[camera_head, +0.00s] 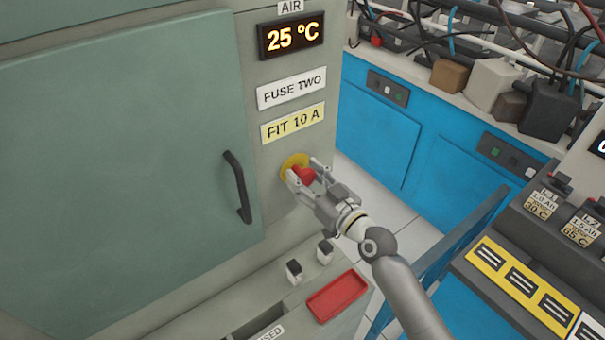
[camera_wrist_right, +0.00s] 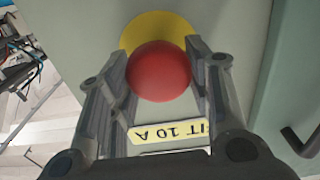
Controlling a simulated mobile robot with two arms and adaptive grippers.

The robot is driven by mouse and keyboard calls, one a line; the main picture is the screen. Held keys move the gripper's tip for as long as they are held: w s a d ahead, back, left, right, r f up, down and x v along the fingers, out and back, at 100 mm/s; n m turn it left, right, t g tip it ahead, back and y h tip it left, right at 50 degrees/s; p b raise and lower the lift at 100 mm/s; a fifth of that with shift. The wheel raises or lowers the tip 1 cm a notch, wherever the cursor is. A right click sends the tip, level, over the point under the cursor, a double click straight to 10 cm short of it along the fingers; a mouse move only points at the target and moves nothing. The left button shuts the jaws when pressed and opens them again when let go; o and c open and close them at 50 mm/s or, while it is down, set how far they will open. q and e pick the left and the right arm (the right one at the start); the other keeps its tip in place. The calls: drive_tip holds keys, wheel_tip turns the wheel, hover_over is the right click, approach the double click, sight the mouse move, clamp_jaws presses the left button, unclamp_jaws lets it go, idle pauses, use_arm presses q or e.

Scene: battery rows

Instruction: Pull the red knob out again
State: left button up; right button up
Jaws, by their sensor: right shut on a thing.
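The red knob (camera_head: 303,176) sits in front of a round yellow plate (camera_head: 291,162) on the grey-green cabinet's narrow front panel. My right gripper (camera_head: 300,178) reaches it from the lower right, with one finger on each side of the knob. In the right wrist view the knob (camera_wrist_right: 159,72) lies between the two fingers, and the yellow plate (camera_wrist_right: 150,27) shows behind it. The right gripper is shut on the knob. I cannot tell how far the knob stands out from the plate. My left gripper is not in view.
The cabinet's green door (camera_head: 120,170) with a black handle (camera_head: 238,188) is left of the knob. Below are two small black-topped fuses (camera_head: 294,271) and a red tray (camera_head: 338,296) on a ledge. A blue rail (camera_head: 440,265) and battery rack stand at the right.

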drive_tip(key=shift+f, duration=0.1)
drive_tip(key=o, duration=1.2)
drive_tip(key=shift+d, duration=0.1)
drive_tip(key=shift+o, duration=1.3)
drive_tip(key=shift+s, duration=0.15)
drive_tip(key=v, duration=1.2)
